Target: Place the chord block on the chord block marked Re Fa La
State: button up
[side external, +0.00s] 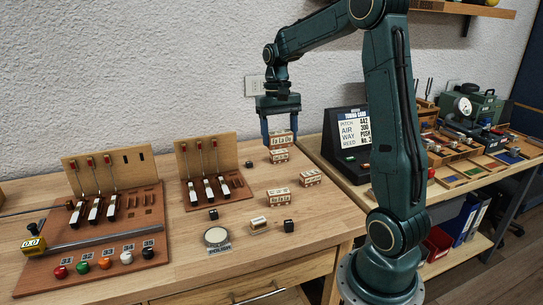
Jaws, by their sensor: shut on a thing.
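My gripper (281,139) points down with its two blue fingers shut on a chord block (282,141). The held block is cream and brown, and its lettering looks like "Fa La Do". Just below it in the picture is another chord block (278,156); I cannot tell whether the two touch. Two more chord blocks stand on the table, one at the front (279,197) and one to the right (311,178). The marks on these three are too small to read surely, so I cannot tell which is Re Fa La.
Two wooden piano-action models, a large one (150,225) and a smaller one (240,188), stand at left. A dark card stand (347,140) is at right.

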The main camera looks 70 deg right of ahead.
aim_at(277, 140)
notch_tip(277, 140, down, 11)
jog(key=shift+r, duration=0.15)
jog(key=shift+f, duration=2.1)
jog(key=shift+f, duration=0.15)
jog(key=o, duration=1)
jog(key=r, duration=0.8)
jog(key=w+d+r, duration=0.1)
jog(key=r, duration=0.3)
jog(key=shift+w+d+r, duration=0.1)
